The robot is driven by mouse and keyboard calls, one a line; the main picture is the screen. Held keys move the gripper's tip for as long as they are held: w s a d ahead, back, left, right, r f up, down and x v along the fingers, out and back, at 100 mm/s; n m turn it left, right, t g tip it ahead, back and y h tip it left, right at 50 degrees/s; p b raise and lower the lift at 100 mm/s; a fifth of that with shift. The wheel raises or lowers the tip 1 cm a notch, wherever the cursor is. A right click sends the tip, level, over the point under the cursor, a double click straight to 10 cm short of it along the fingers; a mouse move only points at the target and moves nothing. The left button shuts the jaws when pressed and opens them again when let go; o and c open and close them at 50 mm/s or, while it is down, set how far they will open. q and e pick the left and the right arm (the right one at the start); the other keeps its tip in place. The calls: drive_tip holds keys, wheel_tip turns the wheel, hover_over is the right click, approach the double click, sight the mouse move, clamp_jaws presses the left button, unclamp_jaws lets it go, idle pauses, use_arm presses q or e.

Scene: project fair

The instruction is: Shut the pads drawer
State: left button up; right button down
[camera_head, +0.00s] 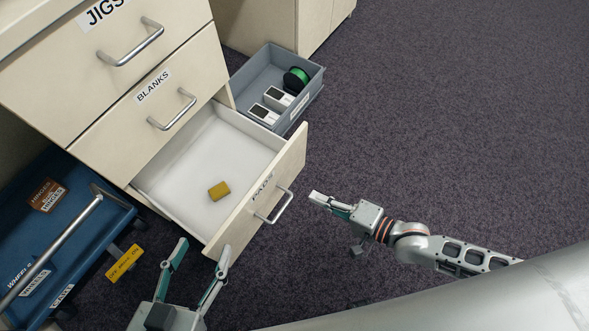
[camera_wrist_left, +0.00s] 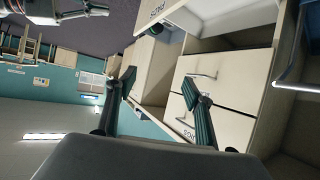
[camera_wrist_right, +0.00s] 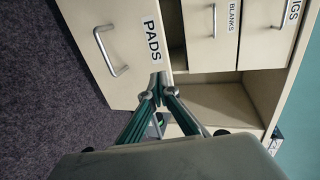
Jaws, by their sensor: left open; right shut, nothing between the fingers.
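The pads drawer (camera_head: 257,200) is pulled out from the cabinet, with a yellow-brown block (camera_head: 219,191) inside on its white floor. Its front carries a PADS label and a metal handle (camera_head: 275,207). In the right wrist view the drawer front (camera_wrist_right: 120,55) and its handle (camera_wrist_right: 108,50) lie ahead of the fingers. My right gripper (camera_head: 318,198) is shut and empty, a little to the right of the drawer handle, apart from it. My left gripper (camera_head: 200,258) is open and empty, just below the near corner of the drawer front.
The closed blanks drawer (camera_head: 150,103) and jigs drawer (camera_head: 110,40) are above. A blue cart (camera_head: 90,215) with a metal handle stands left, a yellow label (camera_head: 125,263) beside it. A grey bin (camera_head: 262,62) with a green spool is behind. Carpet (camera_head: 450,110) at right is clear.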

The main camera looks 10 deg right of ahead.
sight(270, 173)
drive_tip(key=b+x, duration=0.1)
drive_tip(key=x, duration=0.3)
drive_tip(key=b+x, duration=0.1)
drive_tip(key=x, duration=0.3)
drive_tip(key=r+b+x, duration=0.1)
drive_tip(key=x, duration=0.3)
drive_tip(key=shift+w+a+f, duration=0.1)
drive_tip(key=shift+w+a, duration=0.1)
drive_tip(key=shift+a, duration=0.1)
drive_tip(key=shift+w+a, duration=0.3)
drive_tip(key=shift+w, duration=0.1)
use_arm(q)
drive_tip(key=d+n, duration=0.1)
drive_tip(key=d, duration=0.1)
drive_tip(key=s+d+n+h, duration=0.1)
drive_tip(key=d+n, duration=0.1)
drive_tip(key=shift+d+f, duration=0.15)
drive_tip(key=shift+w+t, duration=0.1)
drive_tip(key=shift+t, duration=0.2)
